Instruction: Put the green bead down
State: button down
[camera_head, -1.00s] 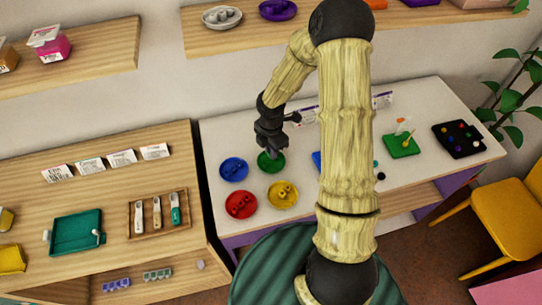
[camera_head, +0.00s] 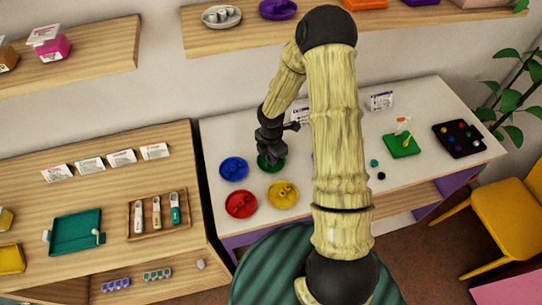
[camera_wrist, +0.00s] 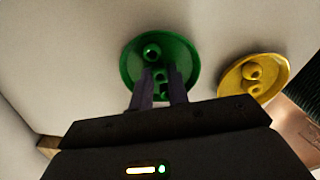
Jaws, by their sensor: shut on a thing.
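The green dish (camera_head: 279,166) stands on the white table, partly hidden behind my gripper (camera_head: 269,158). In the wrist view the green dish (camera_wrist: 185,52) lies under my fingers (camera_wrist: 160,76), with several green beads in it or over it. My gripper is shut on a green bead (camera_wrist: 160,77) between the fingertips. Another green bead (camera_wrist: 152,52) sits in the dish beyond the fingertips. I cannot tell whether the held bead touches the dish.
A blue dish (camera_head: 234,160), a red dish (camera_head: 230,207) and a yellow dish (camera_head: 293,201) stand close by. The yellow dish also shows in the wrist view (camera_wrist: 280,79). A green board (camera_head: 402,149) and a black tray (camera_head: 461,151) stand farther right.

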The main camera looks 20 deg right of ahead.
jog(key=c, duration=1.4)
grip_release()
jog(key=shift+o, duration=0.2)
notch_tip(320, 180, up, 13)
jog(key=shift+f, duration=0.2)
jog(key=s+r+m+t, duration=0.1)
jog(key=s+r+m, duration=0.3)
jog(key=s+m, duration=0.3)
jog(key=s+r+m+t, duration=0.1)
jog(key=s+r+m, duration=0.4)
jog(key=m, duration=1)
jog(key=shift+s+r+m+t, duration=0.3)
jog(key=shift+s, duration=0.85)
